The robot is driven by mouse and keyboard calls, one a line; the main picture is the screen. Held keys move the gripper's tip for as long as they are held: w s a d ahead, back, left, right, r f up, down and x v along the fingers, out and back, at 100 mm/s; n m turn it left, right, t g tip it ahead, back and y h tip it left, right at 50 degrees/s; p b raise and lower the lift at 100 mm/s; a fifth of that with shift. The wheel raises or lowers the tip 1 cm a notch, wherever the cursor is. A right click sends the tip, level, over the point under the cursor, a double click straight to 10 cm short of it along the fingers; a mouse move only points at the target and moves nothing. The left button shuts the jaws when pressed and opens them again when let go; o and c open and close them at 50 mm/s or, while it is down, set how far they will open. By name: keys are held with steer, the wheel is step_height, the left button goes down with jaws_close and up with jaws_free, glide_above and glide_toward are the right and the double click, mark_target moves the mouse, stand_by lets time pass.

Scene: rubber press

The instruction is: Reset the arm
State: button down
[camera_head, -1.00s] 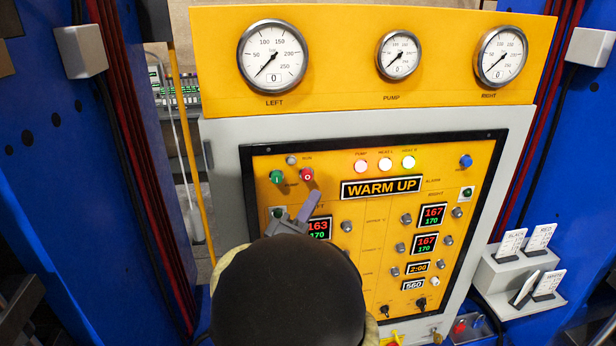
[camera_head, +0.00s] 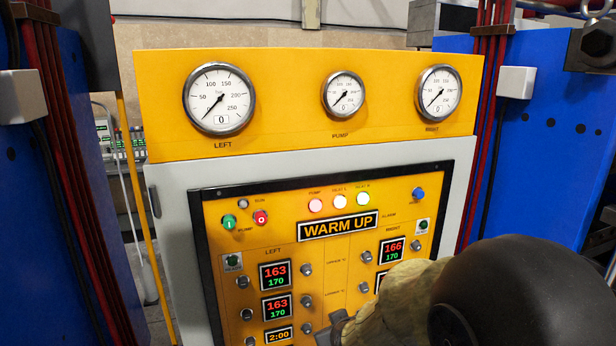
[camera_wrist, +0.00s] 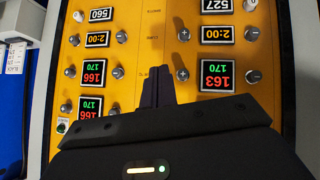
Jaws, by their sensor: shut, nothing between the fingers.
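My gripper (camera_wrist: 158,92) shows in the wrist view with its two dark fingers together and nothing between them, in front of the yellow control panel (camera_wrist: 145,20). The panel (camera_head: 345,262) shows a "WARM UP" display (camera_head: 339,226), with the pump and both heat lamps lit. The left readouts (camera_head: 275,275) show 163 over 170; the upper right readout (camera_head: 391,250) shows 166 over 170.
The left gauge (camera_head: 219,99), pump gauge (camera_head: 344,92) and right gauge (camera_head: 438,91) read 0. Blue press frames (camera_head: 565,130) stand on both sides. Knobs and the green (camera_head: 229,222) and red (camera_head: 260,217) pump buttons stick out of the panel.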

steer(key=s+d+f+m+g, duration=0.2)
steer(key=s+d+f+g, duration=0.1)
steer(key=s, duration=0.4)
steer(key=s+d+f+m+g+b, duration=0.1)
steer(key=s+d+f+m+g, duration=0.1)
steer(key=s+d, duration=0.3)
steer(key=s+f+g, duration=0.1)
steer(key=s, duration=0.2)
steer(key=shift+d+m+g+h, duration=0.3)
steer(key=shift+d+g+h, duration=0.1)
steer(key=shift+w+f, duration=0.1)
